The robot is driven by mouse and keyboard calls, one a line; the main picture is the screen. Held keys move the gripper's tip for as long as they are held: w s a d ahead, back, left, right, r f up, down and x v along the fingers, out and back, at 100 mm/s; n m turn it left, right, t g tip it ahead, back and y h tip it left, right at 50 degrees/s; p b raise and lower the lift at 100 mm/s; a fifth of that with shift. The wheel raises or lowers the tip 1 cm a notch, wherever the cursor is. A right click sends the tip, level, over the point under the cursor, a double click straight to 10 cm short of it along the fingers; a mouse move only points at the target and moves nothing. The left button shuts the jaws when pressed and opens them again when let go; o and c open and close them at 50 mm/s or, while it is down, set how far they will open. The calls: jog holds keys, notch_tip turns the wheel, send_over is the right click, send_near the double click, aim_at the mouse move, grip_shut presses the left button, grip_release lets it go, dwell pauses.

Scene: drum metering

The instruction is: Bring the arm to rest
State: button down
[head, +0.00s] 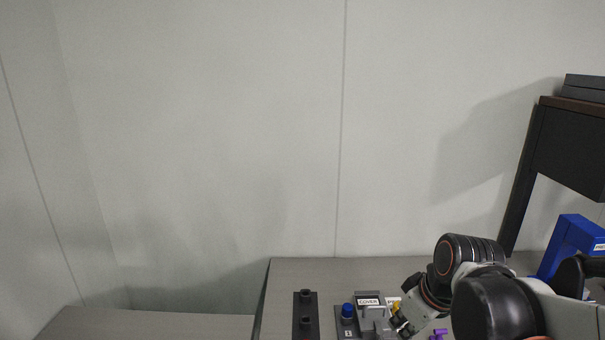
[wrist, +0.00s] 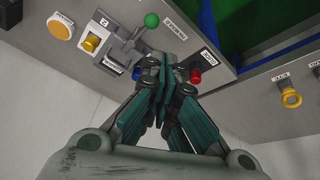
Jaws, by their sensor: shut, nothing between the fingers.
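My arm reaches in from the lower right of the head view. My gripper (head: 399,323) is low over the grey table (head: 300,270), close to the right side of a grey fixture labelled COVER (head: 369,301). In the wrist view my gripper (wrist: 166,68) has its dark green fingers together, with nothing visible between them. Behind the fingertips is a grey panel (wrist: 135,25) with a green ball knob (wrist: 152,20), a red button (wrist: 195,76) and a yellow knob (wrist: 92,43). I cannot tell whether the fingertips touch the panel.
A black block with pegs (head: 305,318) and a blue knob (head: 347,311) stand left of the fixture. A purple part (head: 438,334) lies near my arm. A blue box (head: 573,245) and a dark shelf (head: 570,150) are at right. A yellow ring (wrist: 291,97) shows in the wrist view.

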jog(key=s+r+m+t+h+b, duration=0.1)
jog(key=s+r+m+t, duration=0.1)
jog(key=s+m, duration=0.4)
jog(key=shift+s+r+t, duration=0.4)
jog(key=shift+s+r, duration=0.15)
jog(key=shift+s, duration=1.3)
